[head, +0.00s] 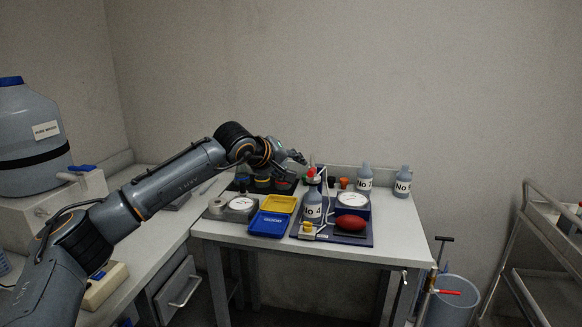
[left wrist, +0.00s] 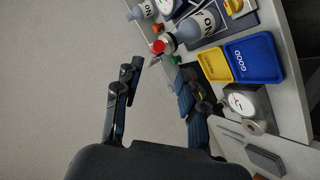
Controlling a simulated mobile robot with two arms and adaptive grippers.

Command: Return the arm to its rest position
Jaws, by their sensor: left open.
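My left arm (head: 175,188) reaches in from the left, stretched out toward the back of the white table (head: 220,228). My left gripper (head: 292,155) is above the table's back part, left of the red-capped item (head: 311,172). In the left wrist view the two dark fingers of my left gripper (left wrist: 158,80) stand apart with only wall between them, so it is open and empty. The red cap (left wrist: 158,47) shows just beyond the fingertips; I cannot tell the exact gap. My right gripper is not in view.
A yellow tray (head: 279,204), a blue tray (head: 268,224), a bottle marked No 4 (head: 312,207), a red oval object (head: 350,223) and two more bottles crowd the table. A large water jug (head: 28,140) stands left. A bucket (head: 452,298) and metal cart (head: 540,270) are right.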

